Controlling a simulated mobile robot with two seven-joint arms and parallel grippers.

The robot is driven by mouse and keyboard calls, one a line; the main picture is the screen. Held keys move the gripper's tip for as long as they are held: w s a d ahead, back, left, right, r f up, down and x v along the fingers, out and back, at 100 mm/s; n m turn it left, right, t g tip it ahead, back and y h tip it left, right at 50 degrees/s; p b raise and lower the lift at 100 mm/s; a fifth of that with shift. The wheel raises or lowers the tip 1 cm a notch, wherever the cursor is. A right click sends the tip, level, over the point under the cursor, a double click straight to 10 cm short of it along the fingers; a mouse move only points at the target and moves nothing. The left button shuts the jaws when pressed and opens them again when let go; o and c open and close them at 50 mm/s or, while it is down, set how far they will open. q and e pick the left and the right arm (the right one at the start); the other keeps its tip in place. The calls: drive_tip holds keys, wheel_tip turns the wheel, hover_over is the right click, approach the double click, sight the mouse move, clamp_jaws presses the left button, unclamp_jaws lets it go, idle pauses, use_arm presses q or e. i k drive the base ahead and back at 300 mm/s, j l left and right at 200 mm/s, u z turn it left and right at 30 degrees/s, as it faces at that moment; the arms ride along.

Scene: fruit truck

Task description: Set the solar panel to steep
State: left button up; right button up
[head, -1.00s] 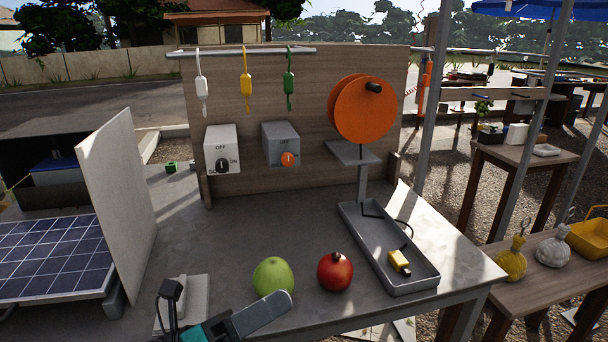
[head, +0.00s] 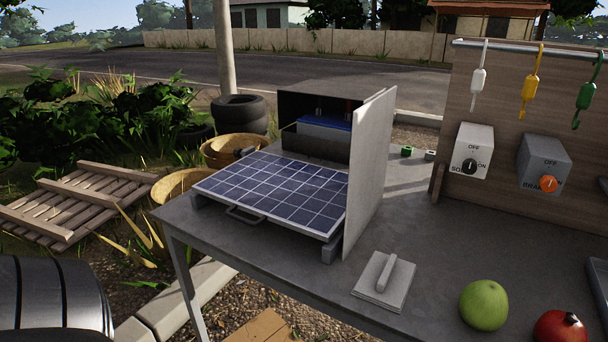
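The solar panel (head: 275,188) lies at a low tilt on a grey frame at the left end of the table. Its front edge has a metal handle (head: 243,215). An upright pale board (head: 371,178) stands along its right side, and an open dark box with a blue-topped battery (head: 323,135) is behind it. Neither of my grippers is in the head view now.
The grey table (head: 300,277) also holds a flat plate with a raised bar (head: 385,279), a green apple (head: 484,305) and a red fruit (head: 560,328). Switch boxes (head: 473,150) hang on the wooden backboard. Baskets (head: 183,187) and a pallet (head: 75,205) lie left of the table.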

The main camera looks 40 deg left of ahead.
sight(309, 199)
drive_tip(key=u, duration=1.75)
